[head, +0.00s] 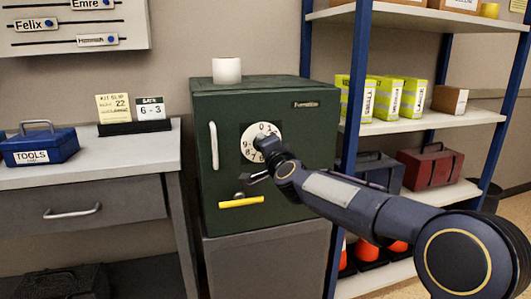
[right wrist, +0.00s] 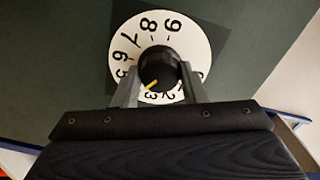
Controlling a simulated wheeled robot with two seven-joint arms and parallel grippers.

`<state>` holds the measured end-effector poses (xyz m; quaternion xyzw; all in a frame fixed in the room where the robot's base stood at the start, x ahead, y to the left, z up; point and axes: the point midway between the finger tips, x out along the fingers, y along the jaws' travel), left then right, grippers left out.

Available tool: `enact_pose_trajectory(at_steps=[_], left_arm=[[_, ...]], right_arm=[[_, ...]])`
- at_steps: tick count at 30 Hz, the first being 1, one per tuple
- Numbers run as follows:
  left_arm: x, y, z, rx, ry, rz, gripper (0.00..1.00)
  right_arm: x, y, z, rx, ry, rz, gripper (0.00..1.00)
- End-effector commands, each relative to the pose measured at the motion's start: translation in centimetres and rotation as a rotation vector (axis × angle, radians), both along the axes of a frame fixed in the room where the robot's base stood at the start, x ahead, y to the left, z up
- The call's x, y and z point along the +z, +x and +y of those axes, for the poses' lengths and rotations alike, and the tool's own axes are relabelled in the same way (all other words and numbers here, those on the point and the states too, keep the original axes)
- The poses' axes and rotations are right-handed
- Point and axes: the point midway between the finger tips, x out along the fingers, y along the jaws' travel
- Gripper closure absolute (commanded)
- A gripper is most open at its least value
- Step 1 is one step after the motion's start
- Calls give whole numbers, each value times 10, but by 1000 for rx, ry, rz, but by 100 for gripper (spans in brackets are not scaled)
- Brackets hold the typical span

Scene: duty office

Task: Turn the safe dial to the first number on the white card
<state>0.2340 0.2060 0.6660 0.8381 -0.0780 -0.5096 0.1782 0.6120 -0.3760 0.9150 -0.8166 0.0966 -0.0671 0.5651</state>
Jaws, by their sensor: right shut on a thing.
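The white card (head: 150,108) on the desk stand reads SAFE, 6 - 3. The green safe (head: 218,170) has a white numbered dial (head: 250,146) on its door. In the right wrist view the dial (right wrist: 122,30) has a black knob (right wrist: 157,62) at its centre. Its yellow pointer mark (right wrist: 151,85) points lower left, close to the 3; numbers there are partly hidden by a finger. My right gripper (head: 266,143) is shut on the knob, one finger each side (right wrist: 159,82). My left gripper is not in view.
The safe has a pale vertical handle (head: 214,146) and a yellow lever (head: 241,202) below the dial. A white cylinder (head: 227,70) stands on top. A yellow kit slip card (head: 114,108) reads 22. Blue-post shelves (head: 420,122) stand to the right.

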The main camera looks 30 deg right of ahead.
Motion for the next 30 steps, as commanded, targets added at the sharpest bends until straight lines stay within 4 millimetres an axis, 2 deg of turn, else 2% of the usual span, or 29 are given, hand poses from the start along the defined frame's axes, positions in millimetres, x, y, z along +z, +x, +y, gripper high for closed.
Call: enact_pose_trajectory(at_steps=[18, 30], left_arm=[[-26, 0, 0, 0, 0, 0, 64], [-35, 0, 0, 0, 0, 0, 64]], right_arm=[[-3, 0, 0, 1, 566, -135, 84], [-2, 0, 0, 0, 832, -199, 84]])
